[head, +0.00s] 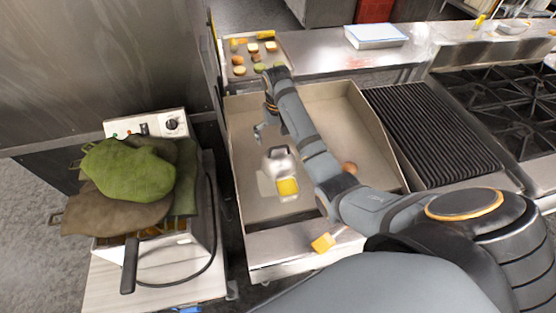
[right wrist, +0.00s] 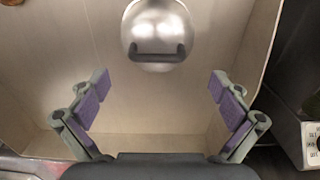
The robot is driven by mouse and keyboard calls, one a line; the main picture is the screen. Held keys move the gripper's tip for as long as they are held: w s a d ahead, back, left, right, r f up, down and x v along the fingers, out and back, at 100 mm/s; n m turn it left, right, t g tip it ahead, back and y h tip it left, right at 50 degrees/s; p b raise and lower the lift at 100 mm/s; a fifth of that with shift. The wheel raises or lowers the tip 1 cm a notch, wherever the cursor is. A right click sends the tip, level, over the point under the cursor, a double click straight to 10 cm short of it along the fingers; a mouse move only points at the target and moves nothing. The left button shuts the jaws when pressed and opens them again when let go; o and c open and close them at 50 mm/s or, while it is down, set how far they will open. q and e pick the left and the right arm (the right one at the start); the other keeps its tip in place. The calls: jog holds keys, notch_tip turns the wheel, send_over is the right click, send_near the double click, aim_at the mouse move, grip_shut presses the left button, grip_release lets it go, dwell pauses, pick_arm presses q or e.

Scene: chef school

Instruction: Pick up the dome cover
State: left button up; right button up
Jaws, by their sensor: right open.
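The dome cover (head: 280,160) is a shiny metal dome with a handle. It sits on the floor of the wide metal pan (head: 245,205), left of my right forearm in the head view. In the right wrist view the dome (right wrist: 150,18) is at top centre, partly cut off, with its dark bar handle across its lower part. My right gripper (head: 264,132) is over the pan, beyond the dome. In the right wrist view its two fingers (right wrist: 160,95) are spread wide with nothing between them, and the dome is apart from them. My left gripper is not in view.
A yellow square item (head: 288,187) is beside the dome, and a brown round item (head: 349,168) lies in the pan. The pan has raised walls. A grill (head: 430,135) is to the right. A fryer with green mitts (head: 130,170) stands left. A food tray (head: 285,65) is behind.

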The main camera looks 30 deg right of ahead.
aim_at(279, 147)
jog(key=shift+s+d+f+p, duration=0.1)
jog(key=shift+s+f+p, duration=0.3)
jog(key=shift+f+p, duration=0.4)
notch_tip(279, 147, down, 3)
jog(key=shift+w, duration=0.1)
jog(key=c, duration=0.9)
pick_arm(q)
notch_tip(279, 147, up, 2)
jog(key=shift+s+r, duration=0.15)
pick_arm(e)
jog(key=c, duration=1)
